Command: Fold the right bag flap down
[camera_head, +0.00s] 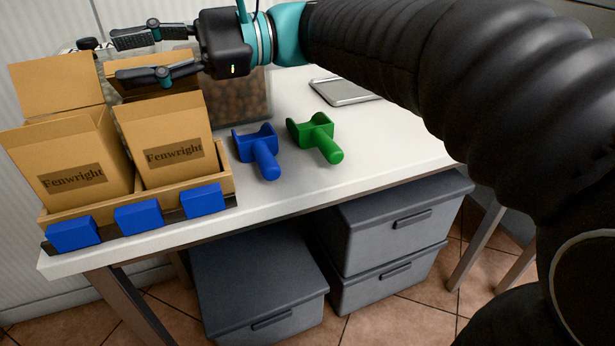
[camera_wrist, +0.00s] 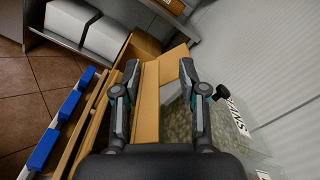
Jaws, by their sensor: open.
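The right bag (camera_head: 165,145) is a tan "Fenwright" paper bag standing upright in a wooden holder. Its flap (camera_head: 150,64) stands up at the back of the opening, partly hidden by my gripper. My gripper (camera_head: 117,59) is open at the top of this bag, its fingers pointing left. One finger is in front of the flap and the other behind it. In the wrist view, the tan flap (camera_wrist: 149,100) shows between the two open fingers (camera_wrist: 160,68). Whether either finger touches it, I cannot tell.
The left bag (camera_head: 75,165) stands beside it, its flap (camera_head: 57,85) also up. The wooden holder (camera_head: 222,185) has blue blocks along its front. A clear bin of brown goods (camera_head: 240,97) is behind. Blue (camera_head: 257,150) and green (camera_head: 316,135) scoops lie on the white table to the right.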

